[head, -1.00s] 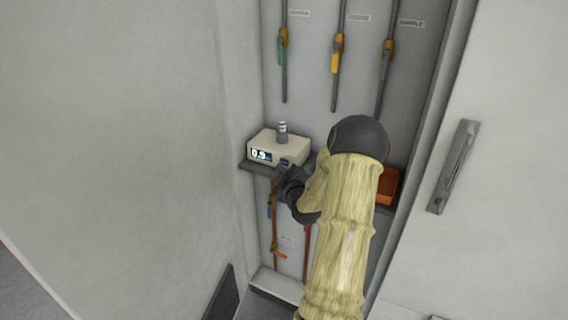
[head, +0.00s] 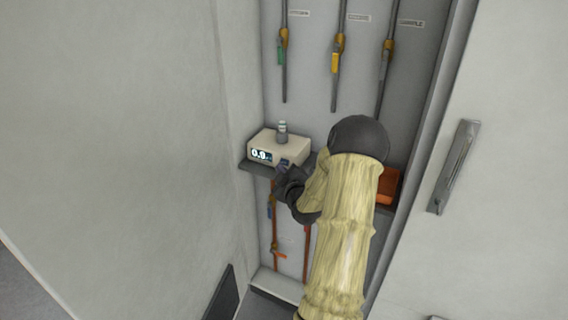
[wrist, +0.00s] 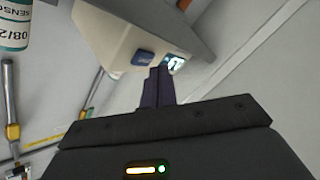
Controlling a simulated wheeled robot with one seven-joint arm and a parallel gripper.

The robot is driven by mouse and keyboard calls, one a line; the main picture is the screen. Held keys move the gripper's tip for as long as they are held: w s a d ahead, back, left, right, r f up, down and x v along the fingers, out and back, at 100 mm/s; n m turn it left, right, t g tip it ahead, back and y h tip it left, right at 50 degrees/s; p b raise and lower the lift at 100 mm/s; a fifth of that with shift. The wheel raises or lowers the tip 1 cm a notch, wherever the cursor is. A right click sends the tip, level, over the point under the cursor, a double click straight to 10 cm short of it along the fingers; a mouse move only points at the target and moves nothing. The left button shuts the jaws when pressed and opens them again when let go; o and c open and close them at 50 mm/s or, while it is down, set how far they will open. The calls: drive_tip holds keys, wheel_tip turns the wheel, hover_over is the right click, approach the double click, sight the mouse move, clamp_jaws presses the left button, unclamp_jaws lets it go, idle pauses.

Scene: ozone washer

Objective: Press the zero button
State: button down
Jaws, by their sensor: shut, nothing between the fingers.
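A beige meter box (head: 292,147) stands on a dark shelf, with a lit display (head: 261,155) reading about 0.9 on its front. A dark blue button (head: 285,163) is on the front, right of the display; it also shows in the wrist view (wrist: 143,57). The display is partly visible in the wrist view (wrist: 173,63). My gripper (head: 281,172) is shut and empty, just below and in front of the button in the head view. In the wrist view its dark fingertips (wrist: 159,72) are close to the button and display; I cannot tell whether they touch.
A small grey cylinder (head: 281,131) stands on the meter. An orange box (head: 388,186) is to the right, partly behind my arm. Pipes with coloured valve handles (head: 335,63) run above the shelf. A cabinet wall is close on the left. A labelled cylinder (wrist: 14,25) shows in the wrist view.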

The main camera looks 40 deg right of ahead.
drive_tip(key=shift+d, duration=0.4)
drive_tip(key=shift+w+b, duration=0.1)
drive_tip(key=shift+b, duration=0.2)
drive_tip(key=shift+w+a, duration=0.1)
drive_tip(key=shift+w+d, duration=0.1)
drive_tip(key=shift+d, duration=0.35)
idle(0.6)
drive_tip(key=shift+s+a+b, duration=0.35)
drive_tip(key=shift+a+b, duration=0.25)
drive_tip(key=shift+a, duration=0.2)
